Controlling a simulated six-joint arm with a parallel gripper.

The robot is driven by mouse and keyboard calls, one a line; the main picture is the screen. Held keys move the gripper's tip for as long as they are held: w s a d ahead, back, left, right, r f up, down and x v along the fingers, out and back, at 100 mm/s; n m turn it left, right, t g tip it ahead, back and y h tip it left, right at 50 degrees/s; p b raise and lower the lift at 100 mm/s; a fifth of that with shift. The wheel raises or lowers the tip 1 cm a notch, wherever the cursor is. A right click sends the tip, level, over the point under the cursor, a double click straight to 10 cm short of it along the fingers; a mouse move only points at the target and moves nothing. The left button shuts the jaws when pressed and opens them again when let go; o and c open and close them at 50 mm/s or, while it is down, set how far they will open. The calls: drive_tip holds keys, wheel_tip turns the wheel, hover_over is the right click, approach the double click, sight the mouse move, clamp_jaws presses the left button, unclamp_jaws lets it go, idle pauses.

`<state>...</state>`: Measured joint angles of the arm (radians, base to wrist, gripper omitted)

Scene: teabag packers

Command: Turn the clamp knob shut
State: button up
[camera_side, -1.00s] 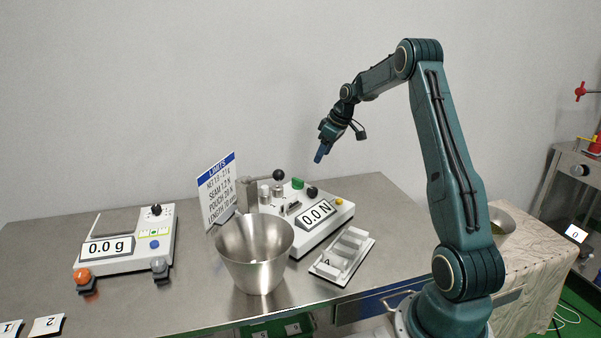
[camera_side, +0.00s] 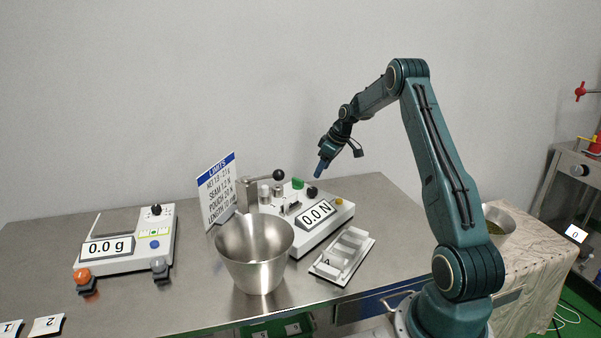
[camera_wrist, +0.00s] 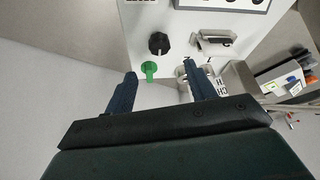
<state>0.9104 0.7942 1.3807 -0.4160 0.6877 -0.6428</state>
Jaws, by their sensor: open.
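The white force tester (camera_side: 335,213) reads 0.0 N on the steel table. On its far end are a green knob (camera_side: 298,184), a black round knob (camera_side: 312,191) and a black ball (camera_side: 279,174) on a metal post. The wrist view shows the green knob (camera_wrist: 149,70) and the black knob (camera_wrist: 158,43). I cannot tell for certain which is the clamp knob. My gripper (camera_side: 320,171) is above these knobs, pointing down, apart from them. In the wrist view my gripper (camera_wrist: 160,72) is open and empty, with the green knob seen between its fingertips.
A steel bowl (camera_side: 254,255) stands in front of the tester, beside a limits sign (camera_side: 217,195). A white tray (camera_side: 328,272) lies in front of the tester. A scale (camera_side: 128,250) reading 0.0 g is at the left. Bare table lies between scale and bowl.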

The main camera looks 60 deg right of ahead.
sight(312, 189)
drive_tip(key=x, duration=0.9)
drive_tip(key=c, duration=1)
